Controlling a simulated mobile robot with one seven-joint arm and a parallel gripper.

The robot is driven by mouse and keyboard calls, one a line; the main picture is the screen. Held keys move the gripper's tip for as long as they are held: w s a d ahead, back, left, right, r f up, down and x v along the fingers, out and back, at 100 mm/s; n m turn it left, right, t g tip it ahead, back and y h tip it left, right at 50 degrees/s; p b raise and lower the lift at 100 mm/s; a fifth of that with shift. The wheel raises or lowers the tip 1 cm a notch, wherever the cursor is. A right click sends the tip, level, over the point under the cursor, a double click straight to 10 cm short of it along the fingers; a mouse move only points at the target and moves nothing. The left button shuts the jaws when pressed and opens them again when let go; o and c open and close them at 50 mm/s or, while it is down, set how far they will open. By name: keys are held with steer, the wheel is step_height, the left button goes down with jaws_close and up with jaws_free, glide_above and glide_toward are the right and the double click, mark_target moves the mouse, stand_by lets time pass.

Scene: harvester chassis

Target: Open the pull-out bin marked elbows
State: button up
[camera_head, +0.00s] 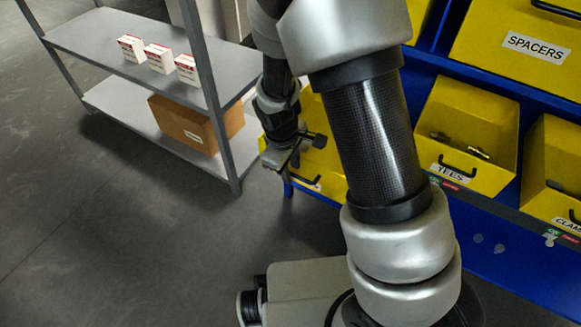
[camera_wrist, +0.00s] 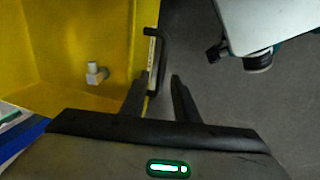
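A yellow bin (camera_head: 326,158) at the left end of the blue rack is partly hidden behind my arm in the head view. Its white label is too covered to read there. In the wrist view a yellow bin (camera_wrist: 60,40) fills the left, with a small grey fitting (camera_wrist: 96,73) inside. Its dark handle (camera_wrist: 164,45) and an edge-on, unreadable label (camera_wrist: 151,58) are on its front. My gripper (camera_wrist: 159,78) is open, and the handle's near end appears between its fingers; contact cannot be told. In the head view my gripper (camera_head: 284,158) is by the bin's front.
Bins marked SPACERS (camera_head: 515,45) and TEES (camera_head: 465,135) and a partly cut-off bin (camera_head: 553,165) are on the blue rack at right. A grey shelf (camera_head: 95,35) with small boxes (camera_head: 158,57) and a cardboard box (camera_head: 190,125) stands left. Floor between is clear.

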step_height(320, 180, up, 17)
steer(key=s+a+p, duration=0.2)
steer(key=p, duration=0.2)
steer(key=shift+s+p, duration=0.4)
steer(key=shift+r, duration=0.1)
steer(key=s+d+r+m+t+y, duration=0.1)
steer(key=s+d+r+m+t, duration=0.1)
steer(key=s+d+r+m, duration=0.55)
steer(key=s+d+r+m+t, duration=0.2)
steer(key=s+d+r+m, duration=0.15)
steer(key=s+r, duration=0.45)
step_height(320, 180, up, 21)
steer(key=w+p, duration=0.2)
steer(key=p, duration=1.6)
steer(key=shift+p, duration=0.3)
